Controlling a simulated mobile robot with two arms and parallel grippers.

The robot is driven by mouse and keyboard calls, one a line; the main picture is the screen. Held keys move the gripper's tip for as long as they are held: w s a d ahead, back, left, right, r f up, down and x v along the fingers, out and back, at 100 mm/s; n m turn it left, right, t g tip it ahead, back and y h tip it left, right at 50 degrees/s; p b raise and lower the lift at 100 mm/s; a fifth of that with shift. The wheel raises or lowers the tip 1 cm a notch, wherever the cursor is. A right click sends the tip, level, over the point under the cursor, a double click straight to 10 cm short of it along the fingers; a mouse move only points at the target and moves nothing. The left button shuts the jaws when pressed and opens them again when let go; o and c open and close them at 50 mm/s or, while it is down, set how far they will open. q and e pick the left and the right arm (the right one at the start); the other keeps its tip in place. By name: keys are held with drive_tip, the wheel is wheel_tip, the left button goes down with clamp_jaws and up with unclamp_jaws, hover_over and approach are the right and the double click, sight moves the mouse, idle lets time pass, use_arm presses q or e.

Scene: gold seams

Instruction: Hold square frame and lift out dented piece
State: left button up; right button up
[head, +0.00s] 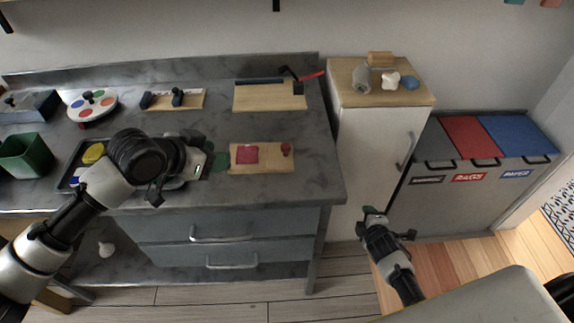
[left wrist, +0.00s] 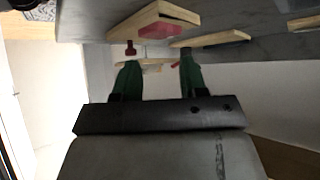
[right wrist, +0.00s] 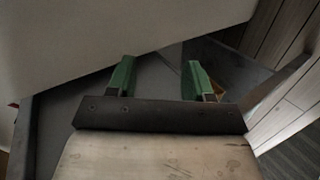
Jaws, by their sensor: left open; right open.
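A wooden board (head: 263,166) lies near the front edge of the grey workbench, with a flat crimson square piece (head: 247,154) and a small red knob (head: 286,149). I cannot tell a frame or a dent apart at this size. The left wrist view also shows the board (left wrist: 145,18), crimson piece (left wrist: 168,31) and knob (left wrist: 130,48) beyond the fingers. My left gripper (head: 214,160), with green fingers, is open and empty just left of the board. My right gripper (head: 373,212) is open and empty, low in front of the white cabinet, away from the board.
A second wooden board (head: 268,98) with a red-handled tool lies behind. A round palette (head: 92,106), green bin (head: 26,155) and dark tray (head: 68,179) stand left. A white cabinet (head: 370,135) and labelled bins (head: 478,150) stand right.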

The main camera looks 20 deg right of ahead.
drive_tip(key=w+d+r+n+t+h, duration=0.1)
drive_tip(key=w+r+n+t, duration=0.15)
drive_tip(key=r, duration=0.85)
drive_tip(key=w+d+r+n+t+h, duration=0.1)
drive_tip(key=w+r+n+t+h, duration=0.2)
drive_tip(key=r, duration=0.9)
drive_tip(key=w+d+r+n+t, duration=0.15)
drive_tip(key=r+n, duration=0.25)
drive_tip(key=r, duration=0.7)
drive_tip(key=n+g+y, duration=0.4)
drive_tip(key=n+g, duration=0.1)
drive_tip(key=n, duration=0.5)
approach(285, 147)
drive_tip(key=shift+w+r, duration=0.1)
drive_tip(key=shift+w, duration=0.05)
drive_tip(key=x, duration=1)
drive_tip(key=shift+w+d+f, duration=0.15)
drive_tip(key=shift+f, duration=0.1)
